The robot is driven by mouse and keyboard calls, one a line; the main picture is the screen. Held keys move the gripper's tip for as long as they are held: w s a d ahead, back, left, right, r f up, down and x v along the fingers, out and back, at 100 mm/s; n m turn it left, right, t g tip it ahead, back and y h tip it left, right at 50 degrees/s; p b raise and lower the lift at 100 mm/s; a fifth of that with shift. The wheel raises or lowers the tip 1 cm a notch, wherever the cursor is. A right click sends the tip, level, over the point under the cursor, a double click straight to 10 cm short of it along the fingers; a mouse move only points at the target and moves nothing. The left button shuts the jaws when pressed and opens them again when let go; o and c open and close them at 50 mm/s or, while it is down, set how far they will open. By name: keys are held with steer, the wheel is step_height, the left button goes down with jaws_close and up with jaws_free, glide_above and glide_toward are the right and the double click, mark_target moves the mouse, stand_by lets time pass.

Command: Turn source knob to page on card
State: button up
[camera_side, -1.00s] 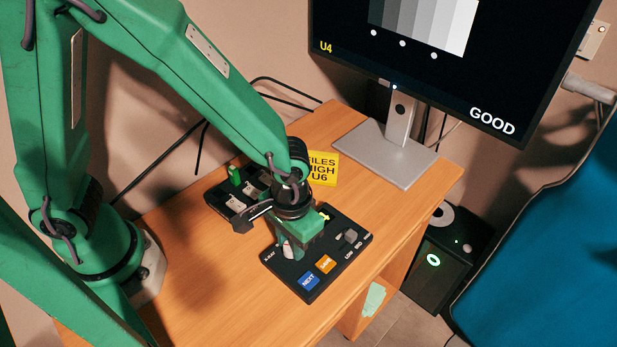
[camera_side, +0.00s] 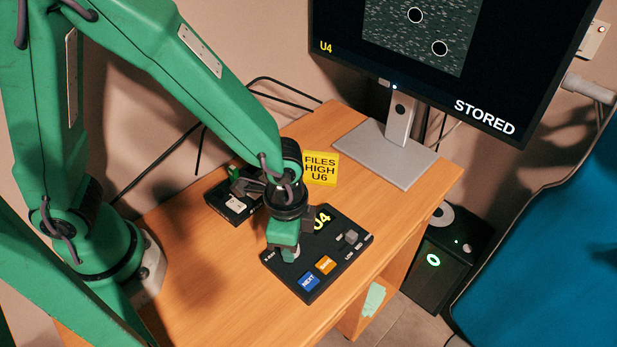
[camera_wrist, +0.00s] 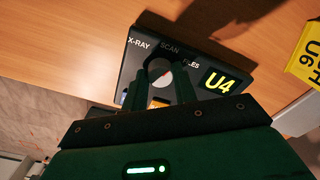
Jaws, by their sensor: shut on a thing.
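The yellow card (camera_side: 320,168) reads FILES HIGH U6 and stands behind the black control panel (camera_side: 283,268). Its edge also shows at the right of the wrist view (camera_wrist: 307,55). The round grey source knob (camera_wrist: 160,70) sits among the labels X-RAY, SCAN and FILES on the panel. My gripper (camera_side: 290,256) points down at the panel's left part. In the wrist view its two fingers (camera_wrist: 161,88) are shut on the knob, one on each side. They hide part of the knob, and I cannot tell its exact pointing. The panel's display (camera_side: 322,219) reads U4.
A black tray (camera_side: 228,213) lies behind my gripper. The monitor (camera_side: 405,55) shows U4 and STORED. The desk's front left is clear.

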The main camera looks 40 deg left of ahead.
steer(key=m, duration=0.5)
steer(key=shift+m, duration=0.3)
stand_by(0.4)
steer(key=o, duration=1)
steer(key=shift+r, duration=0.15)
steer(key=shift+s+a+r, duration=0.1)
steer(key=shift+s+r, duration=0.05)
steer(key=shift+r, duration=3.6)
steer(key=shift+a+r, duration=0.1)
